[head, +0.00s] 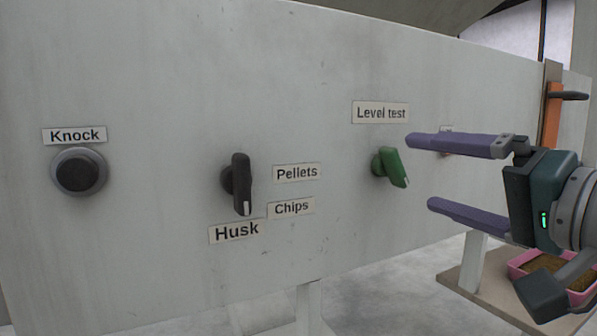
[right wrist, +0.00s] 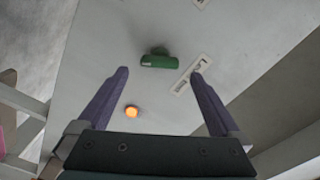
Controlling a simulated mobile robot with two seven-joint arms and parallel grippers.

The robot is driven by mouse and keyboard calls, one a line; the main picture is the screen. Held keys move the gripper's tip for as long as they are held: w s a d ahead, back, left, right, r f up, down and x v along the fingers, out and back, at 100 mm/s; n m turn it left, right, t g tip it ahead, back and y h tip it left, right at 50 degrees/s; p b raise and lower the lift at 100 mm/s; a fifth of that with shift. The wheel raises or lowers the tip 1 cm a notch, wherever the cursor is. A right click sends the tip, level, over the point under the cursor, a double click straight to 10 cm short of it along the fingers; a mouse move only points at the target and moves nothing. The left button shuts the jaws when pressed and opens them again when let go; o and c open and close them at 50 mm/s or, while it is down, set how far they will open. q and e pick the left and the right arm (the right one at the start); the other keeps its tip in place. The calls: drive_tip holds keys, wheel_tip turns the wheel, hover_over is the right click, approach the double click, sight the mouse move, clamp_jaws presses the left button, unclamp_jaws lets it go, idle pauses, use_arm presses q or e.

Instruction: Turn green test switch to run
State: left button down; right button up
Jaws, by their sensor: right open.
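The green test switch (head: 390,167) sits on the pale panel (head: 190,90), below a "Level test" label (head: 380,112). Its grip is tilted, with the lower end to the right and a white mark there. My right gripper (head: 418,171) is open and empty, just right of the switch, its two purple fingers apart, one above the other. In the right wrist view the green switch (right wrist: 158,60) lies beyond the fingertips, roughly between them. I see no run label; a small label behind the upper finger is mostly hidden. My left gripper is not in view.
A black selector knob (head: 240,184) with "Pellets", "Chips" and "Husk" labels is left of the switch. A black "Knock" button (head: 79,172) is at far left. An orange light (right wrist: 132,112) glows in the right wrist view. A pink tray (head: 522,262) stands low at right.

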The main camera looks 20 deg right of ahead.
sight(402, 169)
drive_tip(key=shift+w+a+b, duration=0.15)
drive_tip(key=shift+w+b, duration=0.05)
drive_tip(key=shift+w, duration=1.1)
drive_tip(key=shift+w+a+b, duration=0.1)
drive_tip(key=shift+w+b, duration=0.05)
drive_tip(key=shift+w, duration=1.15)
drive_tip(key=shift+c, duration=0.2)
drive_tip(key=c, duration=1.3)
drive_tip(key=shift+o, duration=0.2)
